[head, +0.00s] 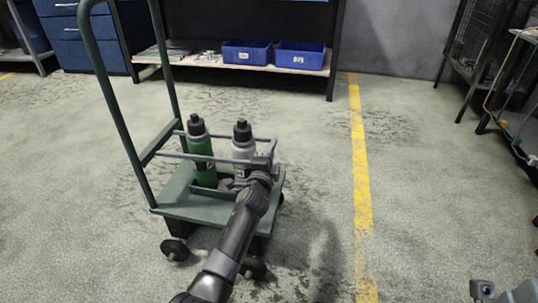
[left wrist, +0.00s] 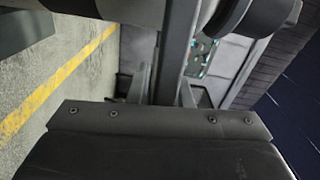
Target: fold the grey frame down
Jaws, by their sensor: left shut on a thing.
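The grey frame (head: 225,160) is a thin-railed loop on the green cart (head: 200,208). It stands around a green bottle (head: 201,155) and a grey bottle (head: 243,150), at about mid-height of them, above the deck. My left gripper (head: 262,176) is shut on the frame's near right part and hides that corner. In the left wrist view, a grey bar (left wrist: 178,45), seemingly of the frame, runs up from between the fingers. The frame's pivots cannot be made out.
The cart's tall handle (head: 106,90) rises on the left. A shelf with two blue bins (head: 247,52) stands behind. A yellow floor line (head: 360,160) runs right of the cart, with clear floor beside it. Wire racks (head: 480,45) stand at far right.

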